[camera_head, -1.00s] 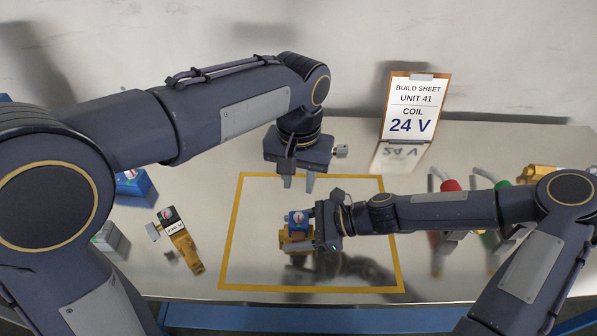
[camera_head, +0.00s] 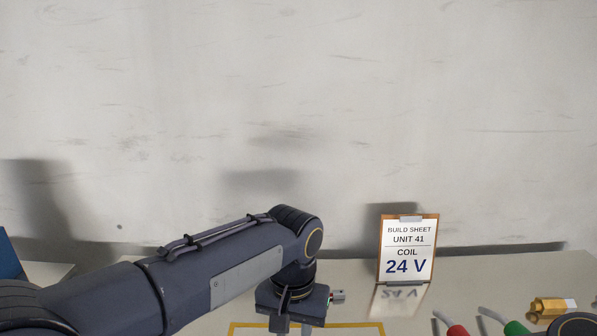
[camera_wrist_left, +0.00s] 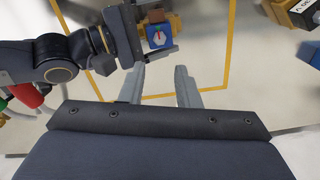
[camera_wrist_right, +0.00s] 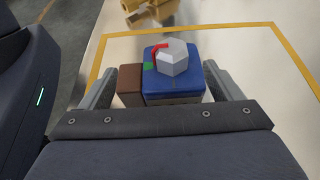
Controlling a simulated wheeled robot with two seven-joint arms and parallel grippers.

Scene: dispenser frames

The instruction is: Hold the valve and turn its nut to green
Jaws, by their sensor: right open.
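The valve is out of the head view. In the right wrist view its blue coil (camera_wrist_right: 172,88) carries a grey hexagonal nut (camera_wrist_right: 172,60) with a red mark and a small green patch beside it. A brown block (camera_wrist_right: 130,82) adjoins the coil. My right gripper (camera_wrist_right: 160,90) is open, with its fingers on either side of the valve; contact cannot be told.
A build sheet (camera_head: 407,247) reading "COIL 24 V" stands at the back. Red (camera_head: 457,330) and green (camera_head: 516,328) parts and a brass fitting (camera_head: 552,307) are at the right. Yellow tape (camera_wrist_right: 270,30) outlines the work area. Another brass part (camera_wrist_right: 150,10) lies beyond it.

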